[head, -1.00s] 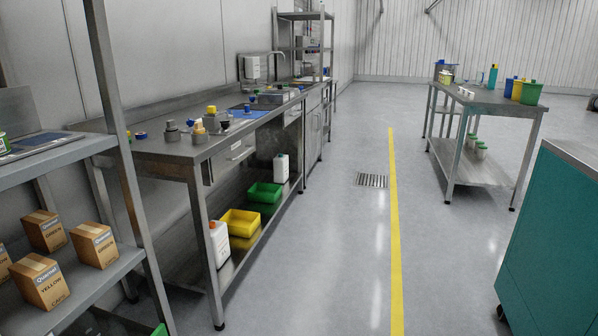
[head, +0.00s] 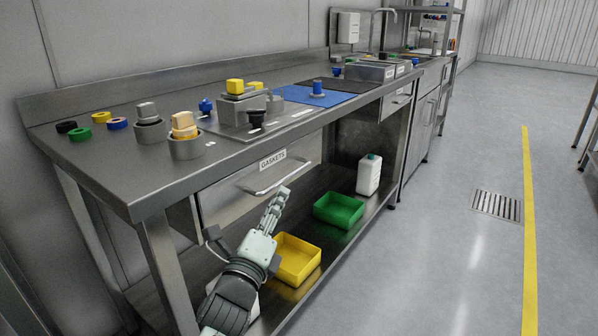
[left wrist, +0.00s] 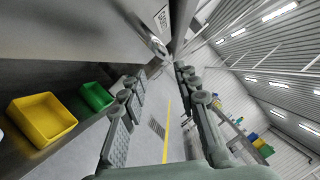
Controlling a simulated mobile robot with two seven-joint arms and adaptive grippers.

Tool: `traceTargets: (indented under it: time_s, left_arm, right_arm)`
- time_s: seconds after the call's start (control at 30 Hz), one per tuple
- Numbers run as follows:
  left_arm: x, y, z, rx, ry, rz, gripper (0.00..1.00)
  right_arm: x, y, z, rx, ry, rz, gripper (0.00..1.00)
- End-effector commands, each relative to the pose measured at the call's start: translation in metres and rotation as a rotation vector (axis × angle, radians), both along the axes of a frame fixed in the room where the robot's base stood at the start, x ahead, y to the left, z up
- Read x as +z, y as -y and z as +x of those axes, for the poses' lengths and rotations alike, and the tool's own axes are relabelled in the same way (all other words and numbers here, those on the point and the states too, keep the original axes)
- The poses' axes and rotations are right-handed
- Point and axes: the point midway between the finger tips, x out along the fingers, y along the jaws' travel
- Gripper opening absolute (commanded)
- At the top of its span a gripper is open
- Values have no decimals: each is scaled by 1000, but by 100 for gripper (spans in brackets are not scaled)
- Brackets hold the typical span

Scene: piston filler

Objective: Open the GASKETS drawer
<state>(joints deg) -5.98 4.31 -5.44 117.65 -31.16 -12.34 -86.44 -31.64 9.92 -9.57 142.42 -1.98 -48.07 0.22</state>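The GASKETS drawer (head: 226,203) is under the workbench top, its steel front close beneath the bench edge, and it looks shut. Its white label (head: 272,160) sits above a bar handle (head: 262,192). Part of the label shows there (left wrist: 161,18). My right gripper is not in view.
The workbench (head: 110,172) carries caps, rings, a fixture and a blue mat (head: 300,95). A yellow bin (head: 297,262), a green bin (head: 339,211) and a white canister (head: 369,175) stand on the lower shelf. The floor to the right is clear up to the yellow line.

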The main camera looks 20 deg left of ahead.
Motion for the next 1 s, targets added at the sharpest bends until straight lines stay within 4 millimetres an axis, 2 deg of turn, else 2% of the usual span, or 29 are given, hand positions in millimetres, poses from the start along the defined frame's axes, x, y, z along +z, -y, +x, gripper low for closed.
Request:
traceTargets:
  time_s: [0.17,0.4,0.6,0.93,1.0]
  left_arm:
    - [11,3,11,0,26,35,31]
    - [19,3,49,0,24,32,31]
    - [22,3,71,0,22,30,31]
    - [22,3,76,0,20,29,31]
    - [22,3,76,0,20,29,25]
  right_arm:
    - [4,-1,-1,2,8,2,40]
    - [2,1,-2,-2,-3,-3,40]
    - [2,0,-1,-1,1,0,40]
    - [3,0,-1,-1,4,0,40]
    - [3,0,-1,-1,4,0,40]
